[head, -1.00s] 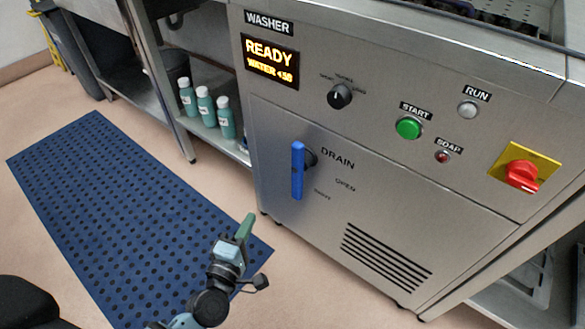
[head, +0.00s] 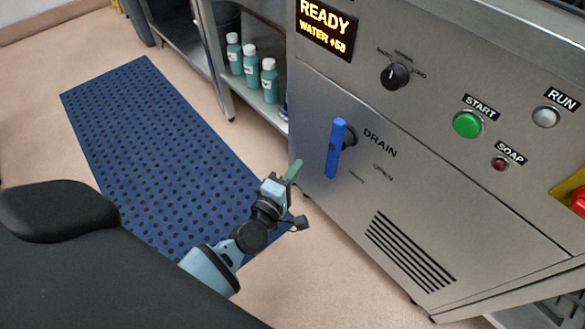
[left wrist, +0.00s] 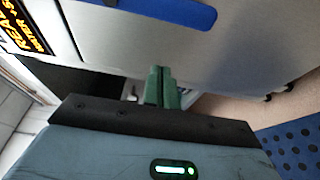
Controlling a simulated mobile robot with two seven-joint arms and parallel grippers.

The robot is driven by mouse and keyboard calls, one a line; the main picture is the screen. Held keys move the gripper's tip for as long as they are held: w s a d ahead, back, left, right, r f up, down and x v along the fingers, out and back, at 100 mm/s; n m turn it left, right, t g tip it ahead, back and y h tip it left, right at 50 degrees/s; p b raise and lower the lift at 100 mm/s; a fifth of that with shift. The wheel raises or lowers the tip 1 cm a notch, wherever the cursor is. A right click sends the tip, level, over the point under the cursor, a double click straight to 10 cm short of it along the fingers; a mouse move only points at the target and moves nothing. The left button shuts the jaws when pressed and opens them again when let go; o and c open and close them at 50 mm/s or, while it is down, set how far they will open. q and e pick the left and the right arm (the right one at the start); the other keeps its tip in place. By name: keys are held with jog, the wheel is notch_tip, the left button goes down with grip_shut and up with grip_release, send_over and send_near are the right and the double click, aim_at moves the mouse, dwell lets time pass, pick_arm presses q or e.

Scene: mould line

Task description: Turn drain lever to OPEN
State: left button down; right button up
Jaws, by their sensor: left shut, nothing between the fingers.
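The blue drain lever (head: 335,148) is on the washer's front panel, pointing down from its dark pivot, beside the DRAIN label (head: 380,142). The OPEN label (head: 382,172) sits lower right of the lever, and another small label is below it. My left gripper (head: 294,169) is in front of the panel, left of and a little below the lever, apart from it. Its green fingers are shut and empty in the left wrist view (left wrist: 162,88). The lever (left wrist: 165,10) also crosses the top of that view. My right gripper is not in view.
The washer panel carries a READY display (head: 325,28), a black knob (head: 396,76), a green START button (head: 467,124) and a vent (head: 408,246). Teal bottles (head: 251,66) stand on a shelf at left. A blue mat (head: 160,150) covers part of the floor.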

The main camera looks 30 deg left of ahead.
aim_at(334, 152)
pick_arm(q)
jog(key=shift+w+d+b, duration=0.25)
jog(key=shift+w+d, duration=0.7)
jog(key=shift+w, duration=0.2)
jog(key=shift+w+d+b, duration=0.2)
jog(key=shift+w+d, duration=0.75)
jog(key=shift+w, duration=0.2)
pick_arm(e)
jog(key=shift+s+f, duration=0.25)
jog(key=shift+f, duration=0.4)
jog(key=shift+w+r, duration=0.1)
